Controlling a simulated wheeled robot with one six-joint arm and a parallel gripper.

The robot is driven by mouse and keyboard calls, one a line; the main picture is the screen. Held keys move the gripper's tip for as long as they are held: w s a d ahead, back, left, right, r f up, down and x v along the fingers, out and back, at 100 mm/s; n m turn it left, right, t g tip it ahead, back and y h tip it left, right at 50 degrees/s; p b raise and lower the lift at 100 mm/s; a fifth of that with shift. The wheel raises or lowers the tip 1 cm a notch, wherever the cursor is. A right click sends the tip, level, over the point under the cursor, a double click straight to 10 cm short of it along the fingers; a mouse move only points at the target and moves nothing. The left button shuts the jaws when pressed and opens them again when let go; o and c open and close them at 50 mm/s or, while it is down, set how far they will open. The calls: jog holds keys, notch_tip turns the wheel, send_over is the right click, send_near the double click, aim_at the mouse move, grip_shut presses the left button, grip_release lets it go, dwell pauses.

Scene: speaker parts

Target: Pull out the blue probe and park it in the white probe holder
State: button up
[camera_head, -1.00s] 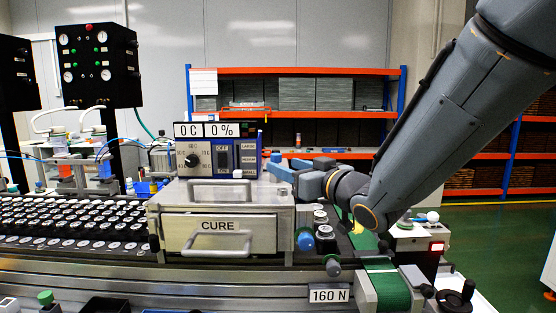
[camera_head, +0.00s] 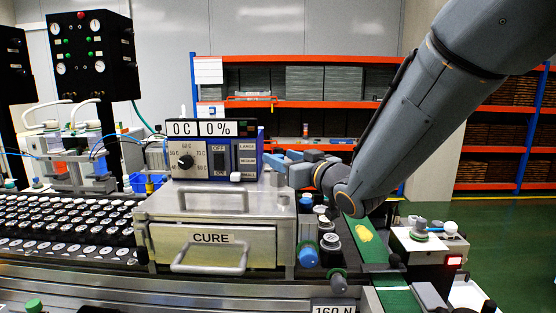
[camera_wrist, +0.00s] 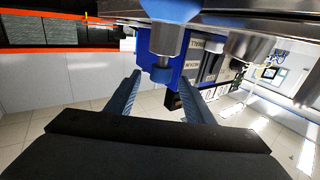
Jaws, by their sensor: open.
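My gripper (camera_head: 287,161) is open, beside the right side of the control box on top of the oven. In the wrist view my open gripper (camera_wrist: 160,78) has its two blue fingers on either side of a part with a blue cap and metal cylinder (camera_wrist: 166,42). This part may be the blue probe; contact with it is not clear, and my gripper hides it in the head view. A white box (camera_head: 425,246) with a white ball and a grey knob on top stands at the right. I cannot tell if it is the white probe holder.
The CURE oven (camera_head: 212,238) carries the control box (camera_head: 215,158). A blue knob (camera_head: 307,255) and several dark cylinders stand right of the oven, beside a green belt (camera_head: 372,250). Trays of black parts (camera_head: 60,225) fill the left. Orange shelves (camera_head: 300,104) stand behind.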

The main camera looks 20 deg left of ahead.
jog(key=shift+p+x, duration=0.4)
jog(key=shift+x, duration=0.95)
jog(key=c, duration=1.1)
jog(key=shift+r, duration=0.1)
jog(key=shift+c, duration=0.2)
notch_tip(320, 180, up, 18)
jog(key=b, duration=0.3)
jog(key=shift+r, duration=0.1)
notch_tip(320, 180, up, 5)
jog(key=p, duration=0.6)
send_over(278, 155)
jog(key=shift+s+r, duration=0.1)
jog(key=shift+r, duration=0.05)
jog(key=shift+d, duration=0.15)
